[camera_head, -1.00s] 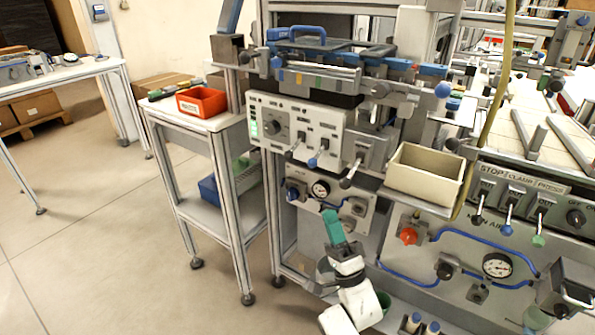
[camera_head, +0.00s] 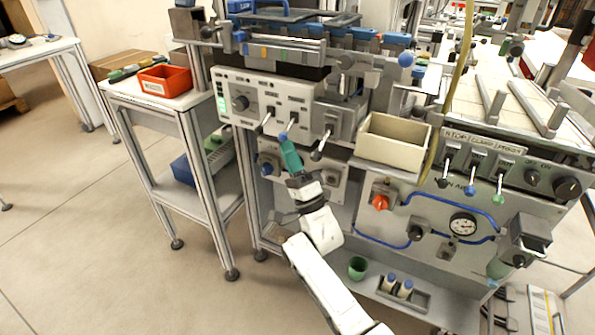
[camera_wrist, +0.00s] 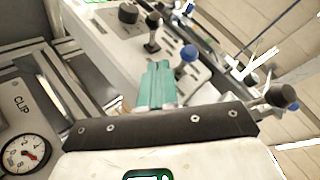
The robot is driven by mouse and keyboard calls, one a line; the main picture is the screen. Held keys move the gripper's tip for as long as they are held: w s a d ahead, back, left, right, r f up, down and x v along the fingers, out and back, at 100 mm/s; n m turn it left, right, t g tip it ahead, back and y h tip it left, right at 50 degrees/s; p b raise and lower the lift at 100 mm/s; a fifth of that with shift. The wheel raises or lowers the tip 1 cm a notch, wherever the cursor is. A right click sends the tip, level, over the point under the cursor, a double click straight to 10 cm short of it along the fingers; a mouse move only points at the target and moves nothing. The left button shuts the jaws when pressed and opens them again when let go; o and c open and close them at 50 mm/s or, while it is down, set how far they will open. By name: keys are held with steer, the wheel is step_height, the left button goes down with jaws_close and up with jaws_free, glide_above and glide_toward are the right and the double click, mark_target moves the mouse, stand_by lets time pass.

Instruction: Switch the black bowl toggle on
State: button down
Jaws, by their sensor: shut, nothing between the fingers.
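The upper grey control panel (camera_head: 238,84) carries a black-tipped toggle (camera_head: 259,129) and, to its right, a blue-tipped toggle (camera_head: 283,136). A larger black-ended lever (camera_head: 316,156) sits on a box at the right. The panel labels are too small to read, so I cannot tell which is marked bowl. My gripper (camera_head: 287,143), with teal fingers, is shut and empty, its tip just below the blue-tipped toggle. In the wrist view my fingertips (camera_wrist: 159,66) lie between the black toggle (camera_wrist: 153,20) and the blue toggle (camera_wrist: 188,53); contact is not clear.
A round black dial (camera_head: 240,102) is on the panel's left. A beige bin (camera_head: 394,141) stands to the right. Below is a panel with an orange knob (camera_head: 380,202) and blue hoses. A side table with a red bin (camera_head: 165,79) is at left, with open floor before it.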

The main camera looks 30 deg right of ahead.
mark_target(263, 124)
steer(key=shift+w+a+r, duration=0.3)
steer(key=shift+a, duration=0.2)
steer(key=shift+w+a+r, duration=0.25)
steer(key=shift+a, duration=0.3)
steer(key=shift+w+a+r, duration=0.3)
steer(key=shift+a, duration=0.2)
steer(key=shift+r+p, duration=0.1)
steer(key=shift+p, duration=0.2)
